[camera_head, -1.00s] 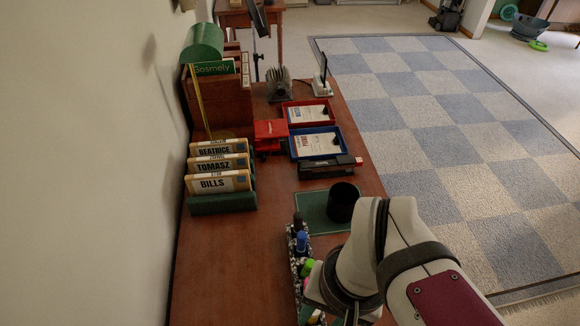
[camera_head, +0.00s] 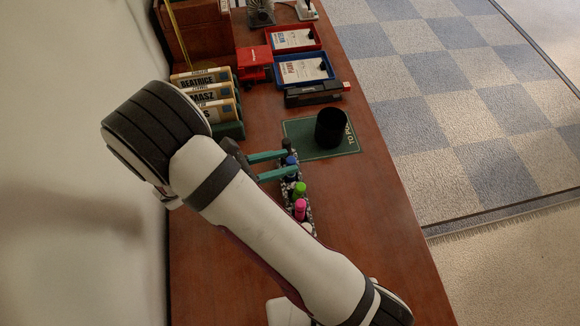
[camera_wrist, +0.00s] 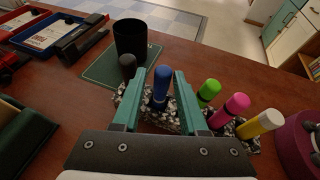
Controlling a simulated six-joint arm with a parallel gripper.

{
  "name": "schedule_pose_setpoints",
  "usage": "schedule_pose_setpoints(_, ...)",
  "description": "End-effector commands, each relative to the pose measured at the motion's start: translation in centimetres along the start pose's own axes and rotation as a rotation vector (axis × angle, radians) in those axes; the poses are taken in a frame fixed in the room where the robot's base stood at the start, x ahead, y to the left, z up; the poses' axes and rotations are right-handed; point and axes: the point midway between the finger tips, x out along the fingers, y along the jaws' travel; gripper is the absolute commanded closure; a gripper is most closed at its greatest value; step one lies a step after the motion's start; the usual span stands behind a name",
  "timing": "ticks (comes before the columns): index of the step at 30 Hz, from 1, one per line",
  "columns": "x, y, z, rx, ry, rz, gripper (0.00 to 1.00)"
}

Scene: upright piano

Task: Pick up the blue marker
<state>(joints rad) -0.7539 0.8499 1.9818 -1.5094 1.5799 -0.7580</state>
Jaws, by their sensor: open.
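The blue marker (camera_wrist: 161,86) stands upright in a speckled holder (camera_wrist: 159,121), between the two open fingers of my gripper (camera_wrist: 156,92) in the wrist view. The fingers are apart from the marker on both sides, and nothing is held. In the head view the gripper (camera_head: 277,164) reaches in from the left, its teal fingers either side of the blue marker (camera_head: 290,161). A black marker (camera_wrist: 128,65) stands just beyond the left finger. Green (camera_wrist: 209,91), pink (camera_wrist: 236,105) and yellow (camera_wrist: 264,122) markers stand in the holder to the right.
A black cup (camera_head: 329,128) stands on a green mat (camera_head: 300,131) just beyond the markers. A black stapler-like item (camera_head: 313,94), a blue tray (camera_head: 329,66) and a red tray (camera_head: 314,37) lie farther back. The desk's right side (camera_head: 389,208) is clear.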

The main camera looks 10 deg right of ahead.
Motion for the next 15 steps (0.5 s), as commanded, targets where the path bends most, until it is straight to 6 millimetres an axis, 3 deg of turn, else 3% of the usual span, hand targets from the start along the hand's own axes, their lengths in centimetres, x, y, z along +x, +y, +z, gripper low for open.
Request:
schedule_pose_setpoints(9,5.3,-0.5,0.4,0.001,0.001,-0.005,0.58)
schedule_pose_setpoints(15,5.6,-0.4,0.4,0.001,0.003,-0.002,0.58)
